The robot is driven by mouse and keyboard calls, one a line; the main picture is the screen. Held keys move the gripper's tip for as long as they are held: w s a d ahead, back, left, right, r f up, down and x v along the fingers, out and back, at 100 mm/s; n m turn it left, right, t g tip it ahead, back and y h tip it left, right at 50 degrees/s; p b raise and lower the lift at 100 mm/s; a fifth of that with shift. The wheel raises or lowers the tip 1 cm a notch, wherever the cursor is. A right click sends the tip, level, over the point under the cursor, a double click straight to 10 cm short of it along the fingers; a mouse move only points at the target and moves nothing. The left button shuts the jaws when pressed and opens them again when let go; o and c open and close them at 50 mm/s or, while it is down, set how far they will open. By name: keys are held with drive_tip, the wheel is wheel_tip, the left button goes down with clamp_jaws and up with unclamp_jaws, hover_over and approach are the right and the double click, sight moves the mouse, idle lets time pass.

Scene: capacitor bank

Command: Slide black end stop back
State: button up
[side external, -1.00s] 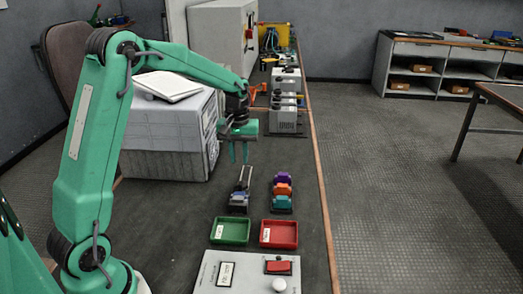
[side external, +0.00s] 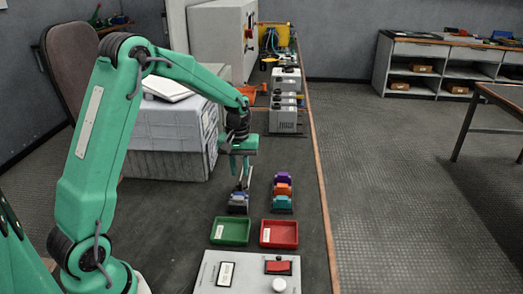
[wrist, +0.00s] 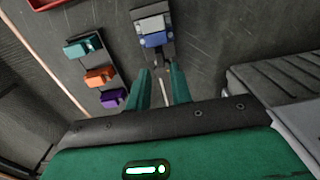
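A short metal rail (wrist: 163,88) lies on the dark bench, carrying a grey module and a blue module (wrist: 153,39).
A second rail holds teal (wrist: 82,48), orange (wrist: 99,76) and purple (wrist: 113,98) modules. A green tray (side external: 231,231) and a red tray (side external: 279,234) lie nearer, before a panel (side external: 247,272) with a red switch. A pale crate (side external: 170,130) stands left of my gripper.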

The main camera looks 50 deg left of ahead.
sight(240, 183)
drive_tip(key=shift+f, duration=2.2)
clamp_jaws()
